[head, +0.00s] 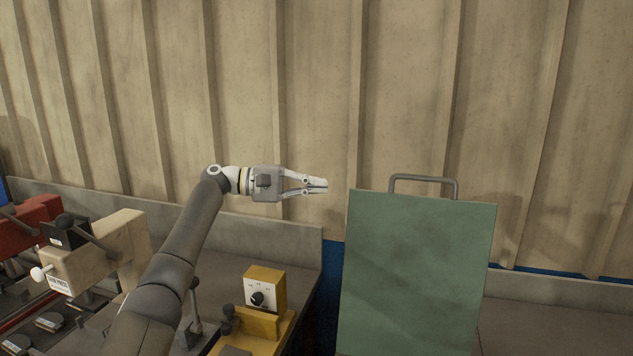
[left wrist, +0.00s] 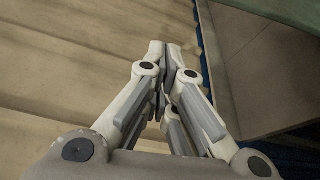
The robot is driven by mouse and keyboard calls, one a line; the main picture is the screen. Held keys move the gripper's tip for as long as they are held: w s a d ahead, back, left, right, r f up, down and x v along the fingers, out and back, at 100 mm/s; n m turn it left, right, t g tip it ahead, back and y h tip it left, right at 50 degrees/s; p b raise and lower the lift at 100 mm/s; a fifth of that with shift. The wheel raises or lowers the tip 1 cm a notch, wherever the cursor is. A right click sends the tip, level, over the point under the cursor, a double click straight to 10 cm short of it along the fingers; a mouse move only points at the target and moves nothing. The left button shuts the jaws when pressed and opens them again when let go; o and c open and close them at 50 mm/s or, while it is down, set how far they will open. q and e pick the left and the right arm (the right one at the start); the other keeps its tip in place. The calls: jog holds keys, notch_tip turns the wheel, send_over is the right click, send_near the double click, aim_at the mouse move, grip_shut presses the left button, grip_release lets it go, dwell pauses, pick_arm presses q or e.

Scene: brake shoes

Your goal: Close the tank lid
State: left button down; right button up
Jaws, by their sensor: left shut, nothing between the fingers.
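The tank lid (head: 417,275) is a green panel that stands raised, right of centre in the head view. A grey bar handle (head: 424,179) sticks up from its top edge. My left gripper (head: 325,185) points right, level with the lid's top edge and just left of it, apart from it in the picture. It is shut and empty. The left wrist view shows its fingers (left wrist: 170,58) together with nothing between them. The tank body below the lid is not in view. My right gripper is not in view.
A yellow device (head: 264,290) with a black knob stands on the bench below my left arm. A beige machine (head: 95,255) and a red one (head: 30,215) are at the left. A corrugated wall (head: 290,90) stands behind. Bare bench surface (head: 560,325) lies right of the lid.

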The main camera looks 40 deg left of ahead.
pick_arm(q)
jog(key=w+d+p, duration=0.1)
jog(key=d+p, duration=0.2)
jog(key=d, duration=0.3)
jog(key=shift+w+d+p, duration=0.35)
jog(key=shift+d, duration=0.05)
jog(key=shift+s+r, duration=0.1)
jog(key=shift+r, duration=0.05)
